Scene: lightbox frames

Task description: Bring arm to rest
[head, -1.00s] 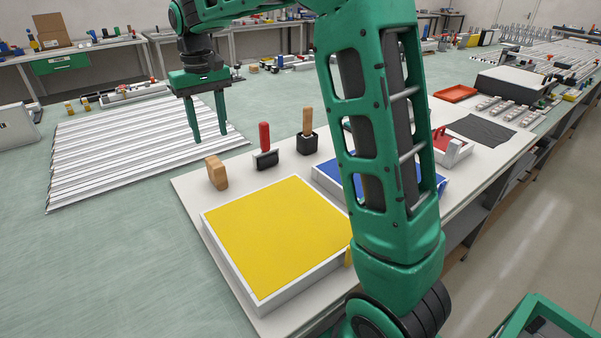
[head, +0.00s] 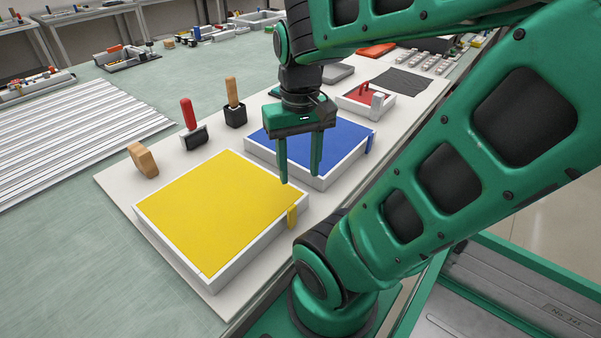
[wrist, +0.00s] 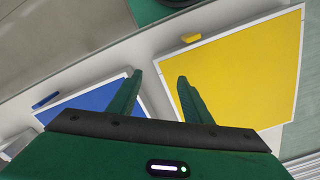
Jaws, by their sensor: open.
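My gripper (head: 300,172) is open and empty, its two green fingers pointing down. In the head view it hangs above the area between the yellow panel box (head: 220,205) and the blue panel box (head: 335,152). The wrist view shows the open fingers (wrist: 158,90) with the blue panel box (wrist: 90,98) to the left and the yellow panel box (wrist: 240,65) to the right. My green arm fills the right side of the head view.
On the white board (head: 118,190) stand a tan wooden block (head: 143,160), a red-handled tool (head: 190,118) and a wooden-handled tool in a black holder (head: 235,112).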

